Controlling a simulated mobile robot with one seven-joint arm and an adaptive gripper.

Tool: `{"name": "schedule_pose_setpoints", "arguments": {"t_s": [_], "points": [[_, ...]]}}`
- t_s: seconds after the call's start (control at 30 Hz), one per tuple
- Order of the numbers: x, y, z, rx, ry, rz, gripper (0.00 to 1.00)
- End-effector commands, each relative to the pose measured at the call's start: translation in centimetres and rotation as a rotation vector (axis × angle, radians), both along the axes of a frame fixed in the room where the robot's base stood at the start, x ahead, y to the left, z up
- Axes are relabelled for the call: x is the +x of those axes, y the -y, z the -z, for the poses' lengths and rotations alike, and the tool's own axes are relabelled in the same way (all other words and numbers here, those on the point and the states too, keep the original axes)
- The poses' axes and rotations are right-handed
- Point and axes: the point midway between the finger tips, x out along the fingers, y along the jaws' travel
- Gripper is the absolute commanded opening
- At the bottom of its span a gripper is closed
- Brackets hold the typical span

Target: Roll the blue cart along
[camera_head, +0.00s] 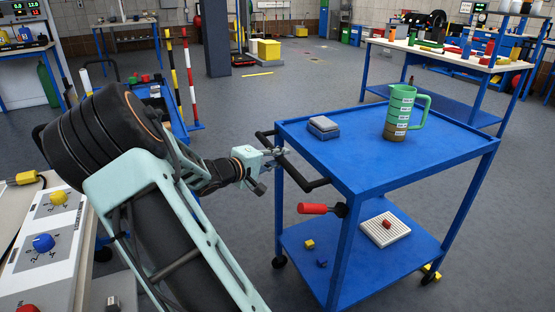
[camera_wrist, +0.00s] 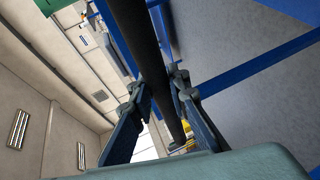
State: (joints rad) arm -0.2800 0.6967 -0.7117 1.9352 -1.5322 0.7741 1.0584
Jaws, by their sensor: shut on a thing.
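The blue cart (camera_head: 365,165) stands right of centre in the head view, with a top tray, a lower shelf and small dark wheels. Its black push handle (camera_head: 305,176) sticks out on the left side. My gripper (camera_head: 277,152) is at this handle, its fingers around the bar. In the wrist view the black handle bar (camera_wrist: 143,50) runs between the two fingers of my gripper (camera_wrist: 160,105). The lower shelf (camera_head: 350,262) holds a white ribbed tray and small blocks.
A red-handled lever (camera_head: 313,208) juts from the cart's near leg. A workbench (camera_head: 450,58) with coloured parts stands behind the cart at the right. A control panel (camera_head: 45,240) is at the lower left. Grey floor (camera_head: 300,85) is open behind the cart.

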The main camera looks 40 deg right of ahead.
Motion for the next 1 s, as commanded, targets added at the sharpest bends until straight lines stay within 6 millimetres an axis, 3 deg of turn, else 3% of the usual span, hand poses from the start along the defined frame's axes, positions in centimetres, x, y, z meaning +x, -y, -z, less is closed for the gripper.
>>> {"name": "schedule_pose_setpoints", "arguments": {"t_s": [0.13,0.17,0.33,0.67,0.77,1.0], "points": [[-0.4,0.5,-0.2,-0.006,-0.001,0.010,0.00],[-0.4,0.5,-0.3,-0.006,-0.001,0.010,0.18],[-0.3,0.4,-0.2,-0.005,0.001,0.008,0.34],[-0.1,-0.2,-0.2,-0.003,0.002,0.003,0.34],[-0.2,-1.5,-0.6,-0.002,0.004,0.001,0.34],[-0.8,-6.3,-1.8,-0.002,0.003,0.001,0.34]]}}
